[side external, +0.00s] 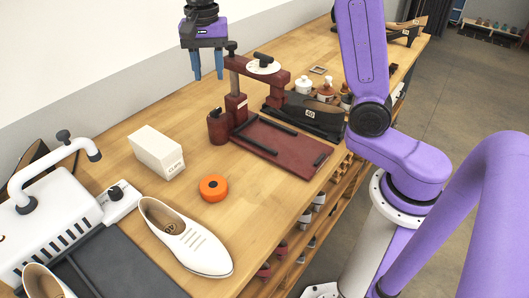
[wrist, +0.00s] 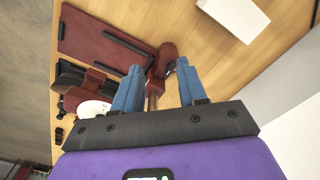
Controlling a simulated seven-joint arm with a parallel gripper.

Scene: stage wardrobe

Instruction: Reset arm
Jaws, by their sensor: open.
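My gripper (side external: 208,64) is open and empty, raised above the back of the wooden workbench near the wall, with its two blue fingers pointing down. In the wrist view the fingers of my gripper (wrist: 158,88) are spread apart, with nothing between them but the view of the bench below. My purple arm stands at the right of the side external view.
Below stands a dark red press (side external: 262,70) with a dark red base board (side external: 280,147). A white box (side external: 157,152), an orange roll (side external: 213,188), a white shoe (side external: 187,238) and a white machine (side external: 52,225) occupy the bench's nearer part. Bare wood lies between them.

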